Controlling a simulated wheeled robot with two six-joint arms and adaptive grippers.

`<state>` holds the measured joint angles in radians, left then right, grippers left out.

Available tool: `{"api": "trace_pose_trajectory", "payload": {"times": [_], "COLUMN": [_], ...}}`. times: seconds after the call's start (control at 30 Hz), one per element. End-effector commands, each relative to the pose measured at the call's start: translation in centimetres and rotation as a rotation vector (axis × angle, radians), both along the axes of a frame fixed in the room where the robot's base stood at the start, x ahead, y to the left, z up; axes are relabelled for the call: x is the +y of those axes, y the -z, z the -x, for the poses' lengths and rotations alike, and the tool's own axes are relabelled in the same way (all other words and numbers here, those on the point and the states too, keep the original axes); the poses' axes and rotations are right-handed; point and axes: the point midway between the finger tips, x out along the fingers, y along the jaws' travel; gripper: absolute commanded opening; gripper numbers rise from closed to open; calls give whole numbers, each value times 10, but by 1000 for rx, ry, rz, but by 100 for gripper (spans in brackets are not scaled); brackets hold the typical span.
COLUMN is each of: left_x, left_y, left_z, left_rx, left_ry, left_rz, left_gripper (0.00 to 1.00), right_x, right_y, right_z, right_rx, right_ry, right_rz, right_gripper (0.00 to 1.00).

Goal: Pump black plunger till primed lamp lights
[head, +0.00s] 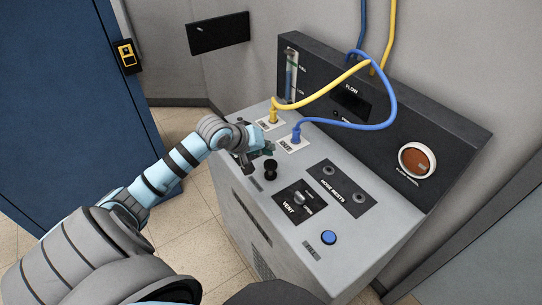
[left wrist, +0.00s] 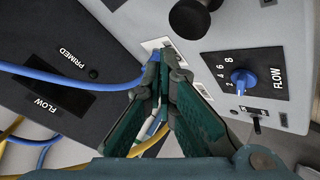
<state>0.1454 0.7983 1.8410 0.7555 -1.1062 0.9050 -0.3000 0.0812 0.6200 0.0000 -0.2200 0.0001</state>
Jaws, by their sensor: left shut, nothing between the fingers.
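The black plunger (head: 270,167) stands upright on the sloped grey console top (head: 240,190), left of the hose rests. In the left wrist view a dark round shape, likely the plunger (left wrist: 188,18), is just beyond the fingertips. My left gripper (head: 266,149) is shut and empty, just behind the plunger in the head view; whether it touches it I cannot tell. Its closed fingers also show in the left wrist view (left wrist: 165,57). The primed lamp (left wrist: 93,74), beside the "PRIMED" label, looks dark. My right gripper is not in view.
A yellow hose (head: 325,84) and a blue hose (head: 393,100) plug into the console close to my left gripper. A vent knob (head: 300,198), hose rests (head: 345,190) and a blue button (head: 329,237) are nearer. A blue flow knob (left wrist: 243,78) shows in the left wrist view.

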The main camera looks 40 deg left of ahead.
Motion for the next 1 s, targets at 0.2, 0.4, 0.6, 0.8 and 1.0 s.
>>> {"api": "trace_pose_trajectory", "payload": {"times": [0.2,0.4,0.6,0.8,1.0], "left_x": [0,0,0,0,0], "left_y": [17,17,17,17,17], "left_z": [0,0,0,0,0], "left_rx": [-1,-1,-1,-1,-1], "left_ry": [0,1,1,1,1], "left_rz": [1,1,1,1,1], "left_gripper": [0,0,0,0,0], "right_x": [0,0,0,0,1], "right_y": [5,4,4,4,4], "right_z": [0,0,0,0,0], "right_rx": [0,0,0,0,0], "right_ry": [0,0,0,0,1], "right_rz": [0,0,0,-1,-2], "right_gripper": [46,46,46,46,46]}}
